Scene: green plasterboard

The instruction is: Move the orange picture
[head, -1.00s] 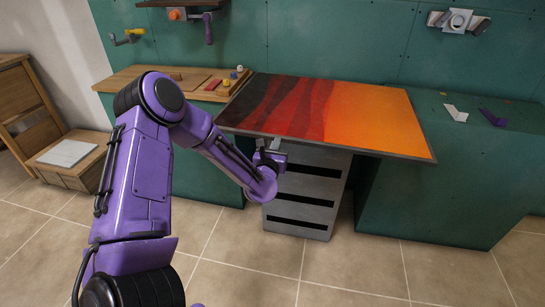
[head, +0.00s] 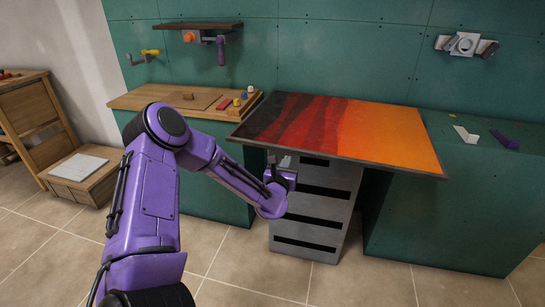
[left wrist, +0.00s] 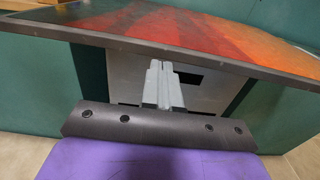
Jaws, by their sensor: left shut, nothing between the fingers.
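The orange picture (head: 385,135) is a large flat panel, black and dark red at the left and orange at the right, with a dark rim. It lies flat, bridging the wooden-topped bench and the green counter. My left gripper (head: 281,163) is shut and empty, just below the picture's front edge, left of its middle. In the left wrist view the closed fingers (left wrist: 163,80) point at the underside of the picture's rim (left wrist: 190,58); I cannot tell whether they touch it. My right gripper is in neither view.
A grey drawer unit (head: 318,215) stands under the picture. Small blocks (head: 225,104) lie on the wooden bench top (head: 130,98) at the left. A white piece (head: 466,135) and a purple piece (head: 504,140) lie on the green counter (head: 440,220). The tiled floor in front is clear.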

